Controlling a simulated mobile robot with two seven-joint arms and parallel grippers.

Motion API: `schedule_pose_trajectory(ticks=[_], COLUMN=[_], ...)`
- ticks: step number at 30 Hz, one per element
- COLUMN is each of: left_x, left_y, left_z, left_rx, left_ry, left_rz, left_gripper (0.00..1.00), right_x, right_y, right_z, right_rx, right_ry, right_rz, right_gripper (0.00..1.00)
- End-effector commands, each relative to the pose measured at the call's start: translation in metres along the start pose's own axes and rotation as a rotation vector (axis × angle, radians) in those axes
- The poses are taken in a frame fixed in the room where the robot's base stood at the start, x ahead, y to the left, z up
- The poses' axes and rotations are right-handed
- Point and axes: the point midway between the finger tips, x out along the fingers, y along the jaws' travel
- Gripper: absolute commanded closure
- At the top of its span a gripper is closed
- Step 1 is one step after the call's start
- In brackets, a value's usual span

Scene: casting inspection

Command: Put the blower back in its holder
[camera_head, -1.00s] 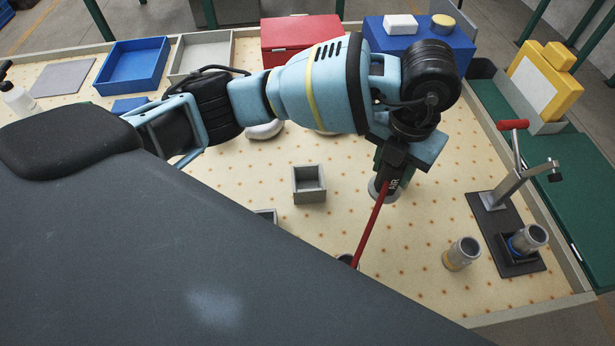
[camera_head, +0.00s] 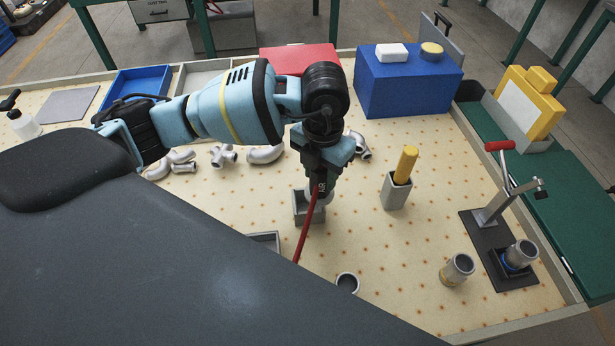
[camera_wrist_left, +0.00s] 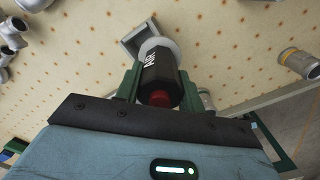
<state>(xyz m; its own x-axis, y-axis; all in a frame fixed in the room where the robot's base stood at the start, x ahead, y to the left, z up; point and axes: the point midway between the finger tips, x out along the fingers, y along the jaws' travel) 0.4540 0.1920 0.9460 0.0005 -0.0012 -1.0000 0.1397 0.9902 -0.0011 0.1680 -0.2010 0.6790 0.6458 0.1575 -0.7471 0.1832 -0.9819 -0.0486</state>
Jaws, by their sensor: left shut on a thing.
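The blower (camera_head: 321,188) has a black body with white lettering, a pale collar and a red hose trailing down and left. My left gripper (camera_head: 320,180) is shut on it. The wrist view shows the blower (camera_wrist_left: 158,70) between the green fingers, with its collar away from the gripper. An open square grey holder (camera_head: 309,214) stands on the table right under the blower. It also shows in the wrist view (camera_wrist_left: 131,45), partly hidden behind the collar. I cannot tell whether the blower's end is inside the holder or just above it. My right gripper is not in view.
A grey holder with a yellow cylinder (camera_head: 405,165) stands to the right. Several metal pipe castings (camera_head: 222,156) lie behind and left. A clamp with a red handle (camera_head: 499,146) and a pipe piece (camera_head: 457,269) are at right. A blue box (camera_head: 408,85) stands at the back.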

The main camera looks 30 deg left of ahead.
Motion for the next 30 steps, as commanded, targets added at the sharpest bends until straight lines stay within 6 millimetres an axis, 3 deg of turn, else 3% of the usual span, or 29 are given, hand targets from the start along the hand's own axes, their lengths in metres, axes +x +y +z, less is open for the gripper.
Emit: schedule_pose_trajectory(ticks=[6, 13, 27, 28, 30], left_x=[0.000, 0.030, 0.038, 0.038, 0.038], left_y=[0.029, 0.025, 0.025, 0.025, 0.025], left_z=[-0.008, -0.007, -0.007, -0.007, -0.007], left_rx=[-0.006, -0.001, -0.001, -0.001, -0.001], left_ry=[-0.002, -0.002, 0.001, 0.001, 0.001], left_rz=[0.004, 0.001, 0.001, 0.001, 0.001], left_gripper=[0.85, 0.85, 0.85, 0.58, 0.48], right_x=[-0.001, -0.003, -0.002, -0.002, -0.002], right_y=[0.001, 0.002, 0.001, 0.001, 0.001], right_z=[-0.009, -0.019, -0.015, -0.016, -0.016], right_rx=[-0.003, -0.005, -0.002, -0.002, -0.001], right_ry=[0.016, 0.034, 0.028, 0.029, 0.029], right_rz=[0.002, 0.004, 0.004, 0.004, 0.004], right_gripper=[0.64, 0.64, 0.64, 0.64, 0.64])
